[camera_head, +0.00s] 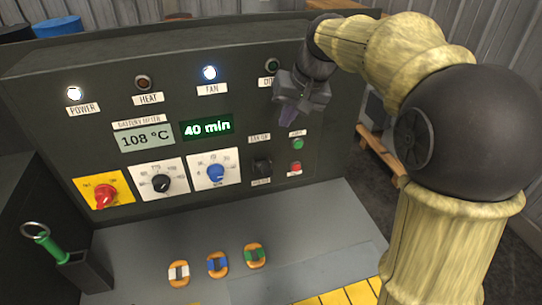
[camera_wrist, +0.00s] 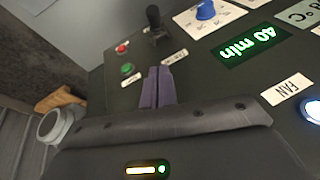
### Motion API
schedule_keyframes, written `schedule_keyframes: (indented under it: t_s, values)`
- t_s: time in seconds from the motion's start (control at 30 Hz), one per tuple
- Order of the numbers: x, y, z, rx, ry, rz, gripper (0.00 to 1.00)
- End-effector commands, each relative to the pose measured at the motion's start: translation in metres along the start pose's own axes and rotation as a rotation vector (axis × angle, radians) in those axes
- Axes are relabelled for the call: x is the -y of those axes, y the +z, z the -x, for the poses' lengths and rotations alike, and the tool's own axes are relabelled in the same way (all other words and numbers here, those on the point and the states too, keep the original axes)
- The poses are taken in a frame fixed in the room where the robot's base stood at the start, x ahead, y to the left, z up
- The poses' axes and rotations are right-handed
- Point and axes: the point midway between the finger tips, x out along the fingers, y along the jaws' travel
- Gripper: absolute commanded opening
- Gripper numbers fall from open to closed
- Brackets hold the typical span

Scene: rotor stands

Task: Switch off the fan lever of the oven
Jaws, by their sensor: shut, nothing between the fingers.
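The oven's control panel (camera_head: 60,125) is dark grey. A small black lever (camera_head: 262,166) sits between two white labels at its lower right; their print is too small to read surely. The lever also shows in the wrist view (camera_wrist: 156,28), sticking out from the panel. The lamp labelled FAN (camera_head: 209,73) glows bluish white. It is partly in the wrist view (camera_wrist: 312,111). My gripper (camera_head: 287,117) is shut and empty, its purple fingers together, in front of the panel above and right of the lever. In the wrist view the fingertips (camera_wrist: 160,70) appear apart from the lever.
Green (camera_head: 297,144) and red (camera_head: 294,168) buttons sit right of the lever. A blue knob (camera_head: 215,173) and green display (camera_head: 207,127) are to its left. A green-handled tool (camera_head: 55,245) stands at left.

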Motion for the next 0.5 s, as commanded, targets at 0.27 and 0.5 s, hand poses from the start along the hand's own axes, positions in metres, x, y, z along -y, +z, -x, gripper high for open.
schedule_keyframes:
  t_s: [0.27,0.5]
  values:
    - [0.001,0.000,-0.030,0.006,0.000,0.001,0.00]
    - [0.001,0.001,-0.072,0.006,0.000,0.000,0.00]
